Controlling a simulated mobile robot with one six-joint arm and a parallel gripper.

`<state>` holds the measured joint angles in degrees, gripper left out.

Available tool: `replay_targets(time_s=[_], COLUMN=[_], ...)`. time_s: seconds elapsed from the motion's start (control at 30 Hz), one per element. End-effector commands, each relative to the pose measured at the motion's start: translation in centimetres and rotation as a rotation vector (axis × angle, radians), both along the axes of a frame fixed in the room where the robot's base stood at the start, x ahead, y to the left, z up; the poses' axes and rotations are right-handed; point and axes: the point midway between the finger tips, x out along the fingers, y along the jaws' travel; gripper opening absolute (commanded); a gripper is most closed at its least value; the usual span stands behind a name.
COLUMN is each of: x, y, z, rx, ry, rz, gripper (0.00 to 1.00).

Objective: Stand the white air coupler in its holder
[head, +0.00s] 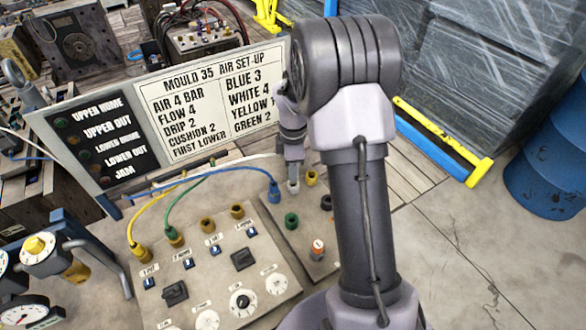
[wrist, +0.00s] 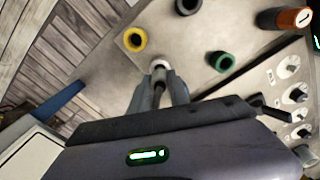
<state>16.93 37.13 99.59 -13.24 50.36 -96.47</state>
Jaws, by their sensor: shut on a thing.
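My gripper (head: 291,160) is shut on the white air coupler (head: 293,186), whose pale end shows below the fingers in the head view. In the wrist view the coupler (wrist: 160,66) shows as a pale ring with a dark middle at the fingertips (wrist: 160,90). It is beside a yellow ring socket (wrist: 135,39), with a green ring socket (wrist: 222,61) to the right. I cannot tell whether the coupler touches the plate below. No white holder can be made out; the fingers may hide it.
A blue coupler (head: 274,190) with its hose stands just left of my gripper. Yellow (head: 142,252) and green (head: 173,236) couplers stand on the panel (head: 220,280) with its knobs. An orange-topped knob (head: 317,249) is near. The sign board (head: 185,105) stands behind.

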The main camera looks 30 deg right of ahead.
Motion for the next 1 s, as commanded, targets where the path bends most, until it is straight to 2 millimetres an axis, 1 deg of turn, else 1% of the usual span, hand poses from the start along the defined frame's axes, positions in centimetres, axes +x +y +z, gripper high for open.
replay_targets(time_s=[0.47,0.77,1.0], x=[0.0,0.0,0.0], y=[0.0,0.0,0.0], z=[-0.2,-1.1,-1.2], rx=[0.000,0.000,0.000], ry=[0.001,0.001,0.000], rz=[0.000,0.000,0.000], gripper=[0.00,0.00,0.00])
